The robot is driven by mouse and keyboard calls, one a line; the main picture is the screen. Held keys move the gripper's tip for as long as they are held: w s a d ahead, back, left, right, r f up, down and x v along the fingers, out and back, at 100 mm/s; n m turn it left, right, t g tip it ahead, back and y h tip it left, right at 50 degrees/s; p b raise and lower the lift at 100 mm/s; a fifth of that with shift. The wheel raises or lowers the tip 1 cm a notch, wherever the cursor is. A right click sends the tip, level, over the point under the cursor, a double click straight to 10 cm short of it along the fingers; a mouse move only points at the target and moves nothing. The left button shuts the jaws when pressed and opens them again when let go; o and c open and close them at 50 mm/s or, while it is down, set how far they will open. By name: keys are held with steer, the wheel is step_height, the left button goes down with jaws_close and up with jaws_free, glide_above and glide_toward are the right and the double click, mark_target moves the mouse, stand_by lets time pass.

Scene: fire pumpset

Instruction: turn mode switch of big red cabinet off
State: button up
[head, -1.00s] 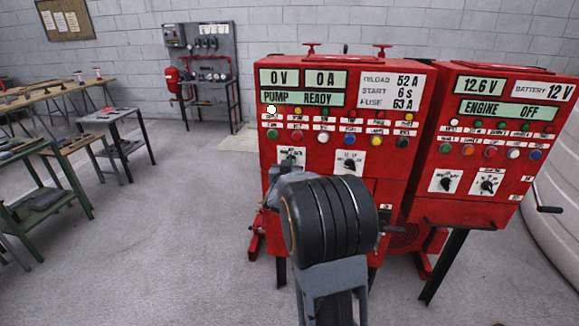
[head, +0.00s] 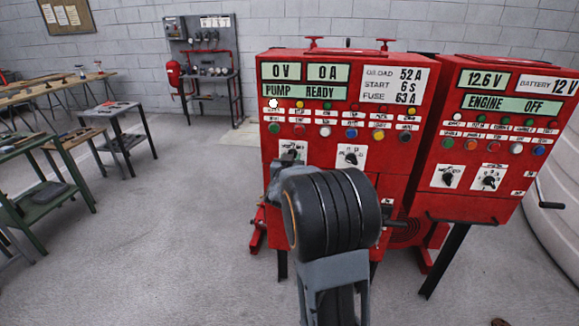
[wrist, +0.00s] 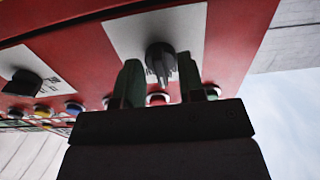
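The big red cabinet (head: 400,150) stands ahead with a PUMP READY display and two black rotary switches on white plates. Its left switch (head: 290,150) is partly hidden behind my arm. Its right switch (head: 351,157) is in clear view. In the wrist view, which looks upside down, a dark ridged knob (wrist: 160,59) on a white plate shows between the fingertips of my gripper (wrist: 158,80). The two fingers are apart, one on each side of the knob. I cannot tell whether they touch it. A second switch (wrist: 25,84) shows at the left. The switch labels are too blurred to read.
A second red cabinet (head: 490,160) with an ENGINE OFF display stands close on the right. Rows of coloured buttons sit near the switches. Workbenches (head: 112,115) stand at left, and a grey panel stand (head: 205,60) is by the wall. The floor between is clear.

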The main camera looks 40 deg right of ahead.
steer(key=v, duration=1.3)
steer(key=shift+s+a+b, duration=0.2)
steer(key=shift+s+b, duration=0.1)
steer(key=shift+b, duration=0.15)
steer(key=a+f+n+g+y, duration=0.3)
steer(key=a+f+n+y, duration=0.1)
steer(key=a+f+y, duration=0.55)
steer(key=s+a+r+n+g+y+p, duration=0.1)
steer(key=s+a+r+n+g+p, duration=0.1)
steer(key=s, duration=0.5)
steer(key=s+a+r+n+g+y+p, duration=0.2)
steer(key=s+a+r+g, duration=0.1)
steer(key=s, duration=0.5)
steer(key=shift+a+n+g, duration=0.4)
steer(key=shift+a+g, duration=0.4)
steer(key=shift+a, duration=0.4)
steer(key=shift+r, duration=0.1)
